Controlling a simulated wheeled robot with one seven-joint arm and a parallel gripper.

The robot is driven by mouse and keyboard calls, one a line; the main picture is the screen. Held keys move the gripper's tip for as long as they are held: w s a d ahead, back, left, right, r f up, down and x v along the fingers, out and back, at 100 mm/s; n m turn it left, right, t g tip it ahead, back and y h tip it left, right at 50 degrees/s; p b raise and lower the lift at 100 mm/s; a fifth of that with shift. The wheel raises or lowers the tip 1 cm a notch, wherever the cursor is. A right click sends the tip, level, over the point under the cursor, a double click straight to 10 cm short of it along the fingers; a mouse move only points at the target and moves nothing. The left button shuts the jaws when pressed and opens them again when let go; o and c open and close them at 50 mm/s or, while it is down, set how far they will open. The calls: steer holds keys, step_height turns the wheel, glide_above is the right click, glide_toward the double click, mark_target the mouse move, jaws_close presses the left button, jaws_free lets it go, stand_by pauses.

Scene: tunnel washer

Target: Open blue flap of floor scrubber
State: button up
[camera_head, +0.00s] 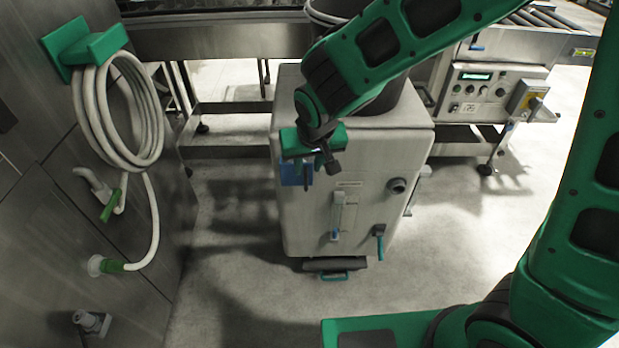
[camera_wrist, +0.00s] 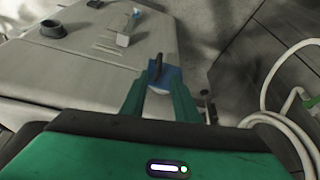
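The floor scrubber (camera_head: 350,185) is a pale grey box-like machine standing on the floor in the middle of the head view. Its blue flap (camera_head: 291,173) is at the upper left of the front face, partly covered by my gripper (camera_head: 318,170). In the wrist view the blue flap (camera_wrist: 171,77) shows between and just beyond the fingertips of my gripper (camera_wrist: 162,84), with a dark upright piece (camera_wrist: 157,66) beside it. The green fingers are apart. I cannot tell whether either finger touches the flap.
A white hose (camera_head: 90,125) hangs coiled on a green holder on the steel wall at left. A steel table (camera_head: 220,40) stands behind the scrubber, with a control box (camera_head: 490,92) at right. The floor in front and right of the scrubber is clear.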

mark_target(306, 178)
steer(key=x, duration=0.9)
steer(key=shift+d, duration=0.1)
jaws_close()
steer(key=shift+d+f, duration=0.1)
steer(key=shift+d, duration=0.4)
steer(key=shift+a, duration=0.25)
steer(key=shift+s+a, duration=0.15)
steer(key=shift+a, duration=0.15)
